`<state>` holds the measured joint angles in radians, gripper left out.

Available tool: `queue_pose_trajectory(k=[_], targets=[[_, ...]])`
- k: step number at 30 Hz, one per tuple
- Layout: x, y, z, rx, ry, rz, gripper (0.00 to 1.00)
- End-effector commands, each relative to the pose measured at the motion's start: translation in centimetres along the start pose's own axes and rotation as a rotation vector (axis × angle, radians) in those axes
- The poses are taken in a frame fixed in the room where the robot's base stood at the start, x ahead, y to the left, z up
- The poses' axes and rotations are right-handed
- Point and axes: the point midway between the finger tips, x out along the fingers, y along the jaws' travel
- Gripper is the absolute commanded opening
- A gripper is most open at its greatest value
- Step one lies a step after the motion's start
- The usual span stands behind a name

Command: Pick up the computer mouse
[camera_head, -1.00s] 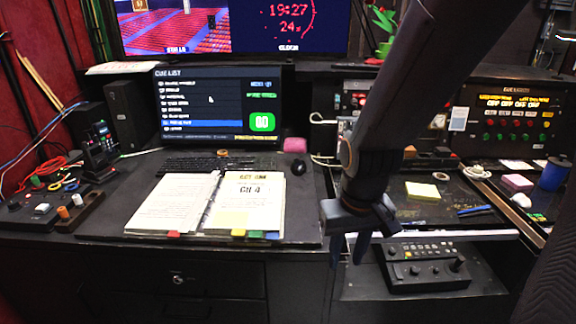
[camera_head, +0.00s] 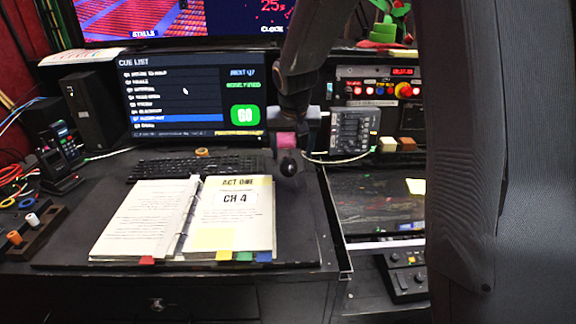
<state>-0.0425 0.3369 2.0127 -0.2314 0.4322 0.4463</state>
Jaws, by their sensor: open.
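The dark computer mouse (camera_head: 289,167) lies on the desk to the right of the keyboard, just beyond the open script binder's right page. My gripper (camera_head: 289,148) is open and points down at the mouse's far end. One finger shows on each side of a pink block, which is visible between them. Whether the fingers touch the mouse or hang above it, I cannot tell. Nothing is seen held.
The open binder (camera_head: 238,217) with coloured tabs lies in front of the keyboard (camera_head: 195,165). The pink block (camera_head: 287,140) is close behind the mouse. A monitor (camera_head: 195,97) stands at the back. A pale cable runs to the right of the mouse.

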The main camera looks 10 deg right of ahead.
Motion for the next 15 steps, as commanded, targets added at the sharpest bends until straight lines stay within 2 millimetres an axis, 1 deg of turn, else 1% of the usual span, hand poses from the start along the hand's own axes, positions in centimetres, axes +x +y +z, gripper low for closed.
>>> queue_pose_trajectory(k=[1,3,15], targets=[[0.3,-0.2,-0.6,0.004,0.005,0.0,0.66],[0.7,-0.3,-1.0,0.007,0.01,0.001,0.66],[4.0,-0.7,-0.8,0.004,0.008,0.0,0.66]])
